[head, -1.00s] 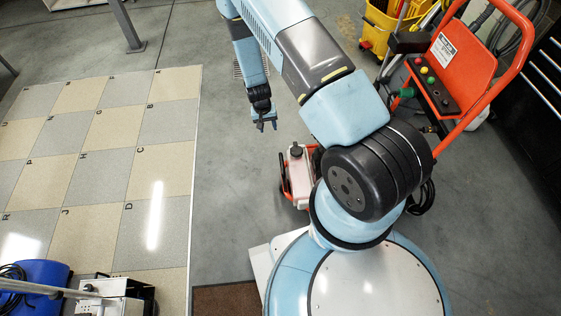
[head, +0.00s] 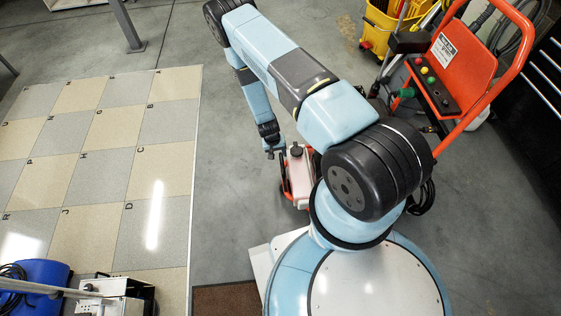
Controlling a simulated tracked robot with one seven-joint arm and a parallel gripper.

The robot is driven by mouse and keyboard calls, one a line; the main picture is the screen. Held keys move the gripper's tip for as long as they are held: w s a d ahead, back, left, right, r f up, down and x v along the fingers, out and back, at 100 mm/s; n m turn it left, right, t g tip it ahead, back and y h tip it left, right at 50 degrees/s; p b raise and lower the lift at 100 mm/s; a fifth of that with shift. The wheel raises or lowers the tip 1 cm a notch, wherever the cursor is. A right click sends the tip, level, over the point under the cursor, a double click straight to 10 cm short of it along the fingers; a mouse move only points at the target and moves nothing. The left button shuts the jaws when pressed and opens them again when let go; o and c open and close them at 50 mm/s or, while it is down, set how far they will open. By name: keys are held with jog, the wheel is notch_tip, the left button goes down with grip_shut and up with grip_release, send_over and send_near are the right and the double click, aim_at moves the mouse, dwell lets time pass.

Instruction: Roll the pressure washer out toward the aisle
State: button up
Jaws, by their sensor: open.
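The pressure washer (head: 466,62) stands at the right, with an orange tubular frame and handle, an orange panel with a white label, and a black control box with coloured knobs. Its lower body is largely hidden behind my arm. A pinkish-white tank with a dark cap (head: 298,172) and some orange frame show low down, left of my arm, seemingly part of the same machine. My gripper (head: 275,153) is open and empty, pointing down just left of this tank. I cannot tell whether it touches the tank or frame.
A yellow mop bucket (head: 382,24) stands behind the washer, and a dark drawer cabinet (head: 545,75) is at the right edge. A tiled, lettered floor panel (head: 110,150) lies left. A blue machine (head: 38,275) sits at the lower left. Bare grey floor lies between panel and washer.

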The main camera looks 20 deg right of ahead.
aim_at(281, 162)
jog(key=shift+s+d+f, duration=0.1)
jog(key=shift+d+f, duration=0.1)
jog(key=shift+f, duration=0.95)
jog(key=shift+w+d+f, duration=0.1)
jog(key=shift+d+f, duration=0.15)
jog(key=shift+f, duration=0.85)
jog(key=shift+s+d+f, duration=0.1)
jog(key=shift+d+f, duration=0.1)
jog(key=shift+f, duration=0.95)
grip_shut()
